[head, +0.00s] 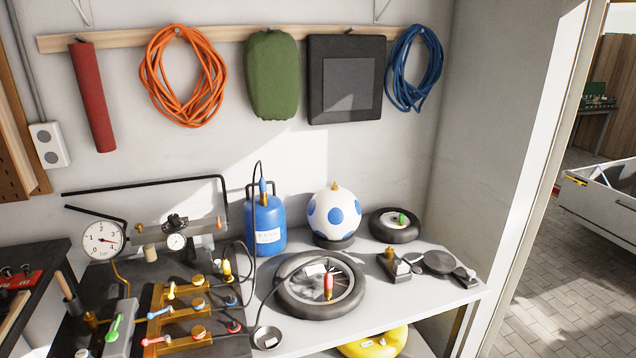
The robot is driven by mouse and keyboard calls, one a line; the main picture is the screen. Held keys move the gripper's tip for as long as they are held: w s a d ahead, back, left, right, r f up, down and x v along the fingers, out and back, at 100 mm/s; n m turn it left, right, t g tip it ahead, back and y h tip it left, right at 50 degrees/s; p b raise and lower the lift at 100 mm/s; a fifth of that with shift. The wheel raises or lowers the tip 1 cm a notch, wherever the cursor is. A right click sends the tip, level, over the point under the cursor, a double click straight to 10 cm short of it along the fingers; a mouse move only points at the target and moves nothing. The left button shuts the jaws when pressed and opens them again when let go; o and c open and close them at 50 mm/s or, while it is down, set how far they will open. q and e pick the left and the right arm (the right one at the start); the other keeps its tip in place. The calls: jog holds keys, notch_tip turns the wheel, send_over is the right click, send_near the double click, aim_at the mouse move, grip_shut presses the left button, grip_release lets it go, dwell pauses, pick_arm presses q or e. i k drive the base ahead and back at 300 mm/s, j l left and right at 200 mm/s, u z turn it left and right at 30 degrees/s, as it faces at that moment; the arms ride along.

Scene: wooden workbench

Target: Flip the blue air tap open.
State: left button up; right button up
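The blue air tap (160,313) is a small blue lever on a brass manifold (180,339) at the lower left of the bench. It lies between a yellow lever (171,290) and a pink-red lever (156,340), and its handle points left. Round brass fittings sit to the right of the levers, and a blue-collared fitting (231,300) is on the blue tap's row. I cannot tell from this view whether the tap is open or closed. Neither of my grippers is in view.
A green lever (115,328) on a grey block stands left of the manifold. A pressure gauge (103,240) and black pipes are behind it. A blue tank (266,224), a tyre (321,287) and a spotted ball (333,214) stand to the right. A black hose runs beside the manifold.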

aim_at(150, 315)
jog(key=i+l+u, duration=0.1)
jog(key=u, duration=0.65)
